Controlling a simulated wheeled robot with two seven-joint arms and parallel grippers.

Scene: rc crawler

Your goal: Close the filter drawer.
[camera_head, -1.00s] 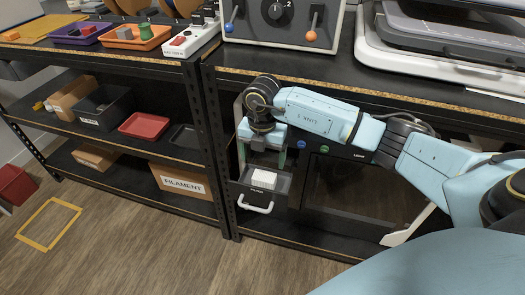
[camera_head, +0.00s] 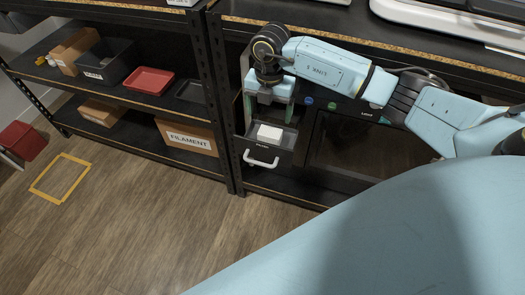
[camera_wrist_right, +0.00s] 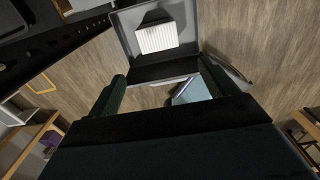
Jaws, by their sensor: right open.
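The filter drawer (camera_head: 285,141) is a dark tray with a white handle (camera_head: 262,163). It stands pulled out of the dark machine (camera_head: 345,145) on the right shelf unit, with a white filter block (camera_head: 270,133) inside. My right gripper (camera_head: 269,110) is open and points down, just above and behind the filter block in the head view. In the right wrist view the drawer (camera_wrist_right: 127,35) and the white ribbed filter (camera_wrist_right: 157,37) lie beyond the open fingers (camera_wrist_right: 163,90). Whether a finger touches the drawer I cannot tell. My left gripper is out of view.
The shelf board and its post (camera_head: 228,120) stand close around the right arm. The left shelf holds a red tray (camera_head: 148,80), a dark bin (camera_head: 106,62) and a filament box (camera_head: 187,137).

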